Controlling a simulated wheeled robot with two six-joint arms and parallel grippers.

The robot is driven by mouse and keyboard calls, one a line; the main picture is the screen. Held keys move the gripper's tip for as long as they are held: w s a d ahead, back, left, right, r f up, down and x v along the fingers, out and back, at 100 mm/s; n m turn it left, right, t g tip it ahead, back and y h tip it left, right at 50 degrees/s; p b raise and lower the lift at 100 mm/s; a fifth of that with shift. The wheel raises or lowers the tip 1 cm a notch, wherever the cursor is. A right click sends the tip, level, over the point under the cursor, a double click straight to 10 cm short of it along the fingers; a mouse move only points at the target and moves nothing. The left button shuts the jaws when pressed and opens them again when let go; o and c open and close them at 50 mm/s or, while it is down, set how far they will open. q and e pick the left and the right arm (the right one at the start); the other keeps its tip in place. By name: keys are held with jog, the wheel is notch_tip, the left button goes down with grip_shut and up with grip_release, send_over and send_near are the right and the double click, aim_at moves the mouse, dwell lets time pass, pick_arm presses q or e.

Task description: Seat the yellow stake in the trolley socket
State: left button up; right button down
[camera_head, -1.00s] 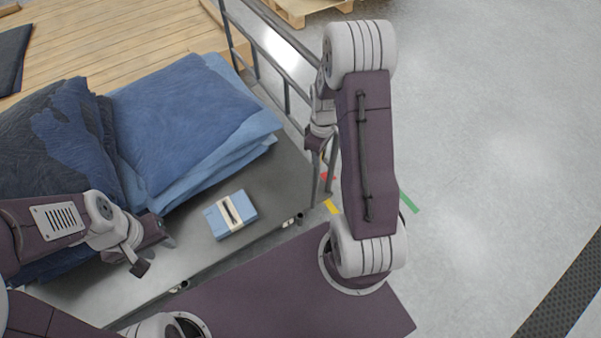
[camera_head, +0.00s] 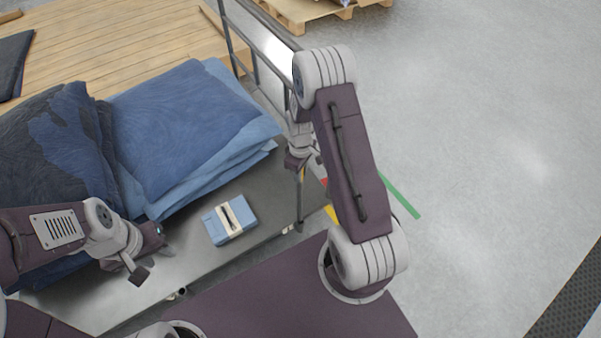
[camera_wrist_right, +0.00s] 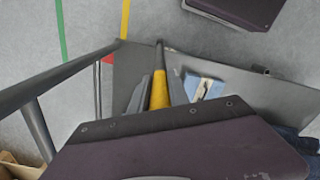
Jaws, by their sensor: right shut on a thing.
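The yellow stake (camera_wrist_right: 159,92) is between the fingers of my right gripper (camera_wrist_right: 160,90) in the right wrist view. Its dark end reaches toward the near edge of the grey trolley deck (camera_wrist_right: 130,70). In the head view my right gripper (camera_head: 303,160) is over the deck's right end (camera_head: 270,215), partly behind my own arm. A thin dark rod (camera_head: 299,200) hangs below it, close to the deck's corner. I cannot make out the socket or whether the stake touches it. My left gripper (camera_head: 152,260) is open and empty above the deck's front left.
A blue packet with a pale band (camera_head: 229,219) lies on the deck. Folded blue textiles (camera_head: 185,115) are stacked behind it. A grey railing (camera_head: 255,60) runs along the trolley's far right side. Open floor (camera_head: 480,130) lies to the right.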

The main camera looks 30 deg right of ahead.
jog(key=shift+f+b, duration=0.35)
jog(key=shift+f, duration=0.25)
jog(key=c, duration=1.3)
grip_release()
jog(key=shift+o, duration=0.2)
notch_tip(320, 180, up, 13)
jog(key=p, duration=0.3)
jog(key=shift+r, duration=0.2)
jog(key=s+a+r+m+t, duration=0.1)
jog(key=s+a+r+m, duration=0.25)
jog(key=s, duration=0.35)
jog(key=s+a+r+m, duration=0.2)
jog(key=s+a+m, duration=0.15)
jog(key=s, duration=0.25)
notch_tip(320, 180, up, 9)
jog(key=p, duration=0.9)
jog(key=shift+w+a+n, duration=0.15)
jog(key=shift+a+n, duration=0.2)
jog(key=shift+n, duration=0.05)
